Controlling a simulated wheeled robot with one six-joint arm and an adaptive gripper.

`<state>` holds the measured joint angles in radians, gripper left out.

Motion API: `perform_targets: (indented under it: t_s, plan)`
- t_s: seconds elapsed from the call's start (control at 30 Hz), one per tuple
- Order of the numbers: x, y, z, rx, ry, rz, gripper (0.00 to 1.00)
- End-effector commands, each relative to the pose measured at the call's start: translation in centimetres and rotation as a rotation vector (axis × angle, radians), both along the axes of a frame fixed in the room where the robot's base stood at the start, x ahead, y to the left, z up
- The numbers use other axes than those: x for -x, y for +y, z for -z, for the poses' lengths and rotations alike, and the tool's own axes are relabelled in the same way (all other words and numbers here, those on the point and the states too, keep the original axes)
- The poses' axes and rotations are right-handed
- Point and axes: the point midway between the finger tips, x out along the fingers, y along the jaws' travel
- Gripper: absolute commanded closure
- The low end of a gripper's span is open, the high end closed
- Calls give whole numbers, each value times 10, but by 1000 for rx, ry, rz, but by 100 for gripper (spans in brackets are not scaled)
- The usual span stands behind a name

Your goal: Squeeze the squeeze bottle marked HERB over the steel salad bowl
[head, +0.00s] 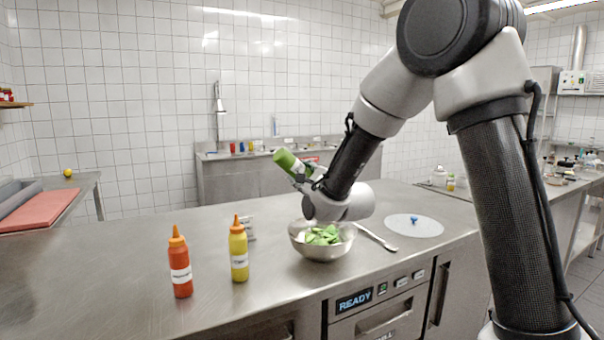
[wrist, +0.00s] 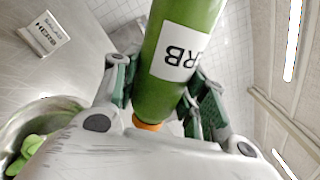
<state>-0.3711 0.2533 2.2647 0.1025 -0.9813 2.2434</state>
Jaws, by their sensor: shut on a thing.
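My gripper (head: 308,180) is shut on the green squeeze bottle (head: 289,161) above the steel salad bowl (head: 338,252). The bottle is tilted, with its base up and to the left in the head view. In the wrist view the bottle (wrist: 187,22) stands between the fingers (wrist: 160,88), with an upside-down label partly reading "RB". Its orange tip (wrist: 147,126) shows low, partly hidden by my gripper body. The bowl holds green leaves (head: 323,236) and shows at the lower left of the wrist view (wrist: 62,106). I cannot see any sauce flowing.
A red bottle (head: 180,264) and a yellow bottle (head: 238,252) with orange tips stand left of the bowl. A small card (wrist: 44,36) reads "SALAD HERB". A spoon (head: 376,238) and a round white board (head: 425,229) lie to the right.

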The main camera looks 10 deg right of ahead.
Motion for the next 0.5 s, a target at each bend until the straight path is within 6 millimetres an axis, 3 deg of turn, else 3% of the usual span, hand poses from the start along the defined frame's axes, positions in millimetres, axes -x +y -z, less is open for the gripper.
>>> perform_targets:
  t_s: [0.5]
  plan:
    - [0, 0, 64, 4, 1, 0, 65]
